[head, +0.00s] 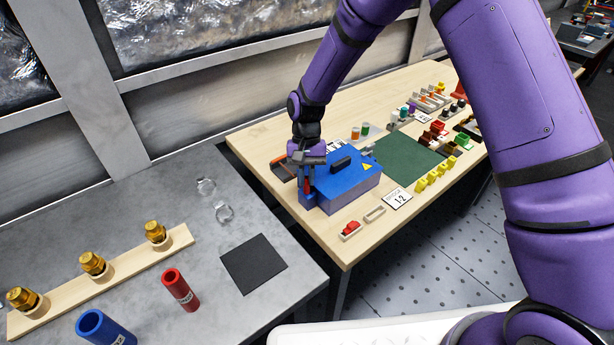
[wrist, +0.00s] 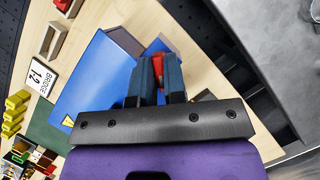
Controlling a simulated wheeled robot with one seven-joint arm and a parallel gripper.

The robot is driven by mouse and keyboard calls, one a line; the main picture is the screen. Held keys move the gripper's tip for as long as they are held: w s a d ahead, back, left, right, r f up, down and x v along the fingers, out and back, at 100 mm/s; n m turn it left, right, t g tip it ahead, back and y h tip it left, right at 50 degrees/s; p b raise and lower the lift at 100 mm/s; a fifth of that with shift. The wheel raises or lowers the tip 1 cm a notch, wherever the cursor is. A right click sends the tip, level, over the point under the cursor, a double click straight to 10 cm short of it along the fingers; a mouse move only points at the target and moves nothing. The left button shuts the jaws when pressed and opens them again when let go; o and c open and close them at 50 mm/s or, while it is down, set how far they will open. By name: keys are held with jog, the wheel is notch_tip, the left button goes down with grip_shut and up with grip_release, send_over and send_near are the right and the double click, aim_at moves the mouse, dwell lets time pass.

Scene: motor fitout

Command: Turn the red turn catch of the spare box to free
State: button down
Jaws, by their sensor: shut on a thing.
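The spare box (head: 345,183) is a blue box with a black handle on its lid, on the wooden table. It also shows in the wrist view (wrist: 92,75). The red turn catch (head: 307,186) is at the box's left end in the head view. In the wrist view, the red catch (wrist: 158,66) shows between the two fingers. My gripper (head: 306,180) points down at that end of the box. It is shut on the red catch, as the wrist view of my gripper (wrist: 160,75) shows. The fingers hide part of the catch, and I cannot tell its exact angle.
An open tray (head: 284,170) lies just behind my gripper. A small holder with a red part (head: 350,231), an empty holder (head: 374,214) and a "BRIDGE 1-2" card (head: 397,199) lie in front of the box. A green mat (head: 408,158) lies to the right. The grey table (head: 150,200) is at left.

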jog(key=n+h, duration=0.1)
jog(key=n, duration=0.2)
jog(key=shift+n, duration=0.4)
jog(key=shift+a+n+t+h, duration=0.1)
jog(key=shift+n+t+h, duration=0.55)
jog(key=shift+n, duration=1.15)
jog(key=shift+h, duration=0.25)
jog(key=c, duration=1.2)
grip_release()
jog(key=shift+r, duration=0.1)
jog(key=v, duration=1)
jog(key=shift+w+r, duration=0.25)
jog(key=shift+w, duration=0.05)
